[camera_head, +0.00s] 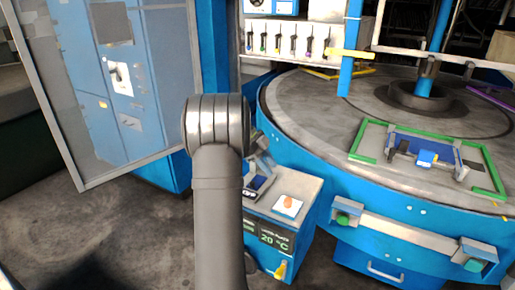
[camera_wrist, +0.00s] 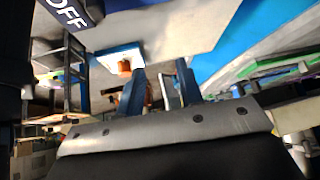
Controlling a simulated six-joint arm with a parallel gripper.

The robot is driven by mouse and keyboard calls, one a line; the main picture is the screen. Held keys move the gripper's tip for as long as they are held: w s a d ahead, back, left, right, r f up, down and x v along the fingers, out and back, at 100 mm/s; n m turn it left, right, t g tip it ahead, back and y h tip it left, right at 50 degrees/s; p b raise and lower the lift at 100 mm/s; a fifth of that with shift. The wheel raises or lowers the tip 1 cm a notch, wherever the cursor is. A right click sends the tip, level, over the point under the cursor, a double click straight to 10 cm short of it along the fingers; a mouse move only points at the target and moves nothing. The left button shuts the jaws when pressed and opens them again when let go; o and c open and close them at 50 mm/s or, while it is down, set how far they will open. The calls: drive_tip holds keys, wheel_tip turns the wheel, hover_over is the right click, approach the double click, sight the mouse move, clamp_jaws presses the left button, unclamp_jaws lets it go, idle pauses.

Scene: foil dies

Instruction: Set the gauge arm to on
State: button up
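A white control box (camera_head: 305,190) stands below and right of my arm in the head view. It has a dark sign reading OFF (camera_head: 249,193), a white plate with an orange knob (camera_head: 288,202) and a dark display reading 20 °C. In the wrist view, the OFF sign (camera_wrist: 66,12) is at the top left and the orange knob (camera_wrist: 124,67) is just left of my fingertips. I cannot pick out the gauge arm with certainty. My gripper (camera_wrist: 159,70) has its two blue fingers apart, with nothing visibly held. My arm mostly hides it in the head view.
A big round blue table (camera_head: 310,110) with a grey top fills the right, bearing a green frame (camera_head: 377,125) with a blue device. A blue cabinet with a glazed door (camera_head: 120,90) stands at the left. Bare floor lies at the front left.

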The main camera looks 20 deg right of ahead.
drive_tip(key=a+n+t+h, duration=0.1)
drive_tip(key=h, duration=0.1)
drive_tip(key=a+n+t+h, duration=0.1)
drive_tip(key=a+n+h, duration=0.1)
drive_tip(key=h, duration=0.1)
drive_tip(key=a+f+n+h, duration=0.1)
drive_tip(key=a+n+h, duration=0.1)
drive_tip(key=shift+w+a+t+h, duration=0.25)
drive_tip(key=shift+w+t+h, duration=0.15)
drive_tip(key=w+a+n+t+h, duration=0.2)
drive_tip(key=w+a+n+t, duration=0.1)
drive_tip(key=a+n+t, duration=0.6)
drive_tip(key=shift+m, duration=0.6)
drive_tip(key=x, duration=1.6)
drive_tip(key=shift+w+d+r, duration=0.1)
drive_tip(key=shift+w+d, duration=0.05)
drive_tip(key=shift+w, duration=0.35)
clamp_jaws()
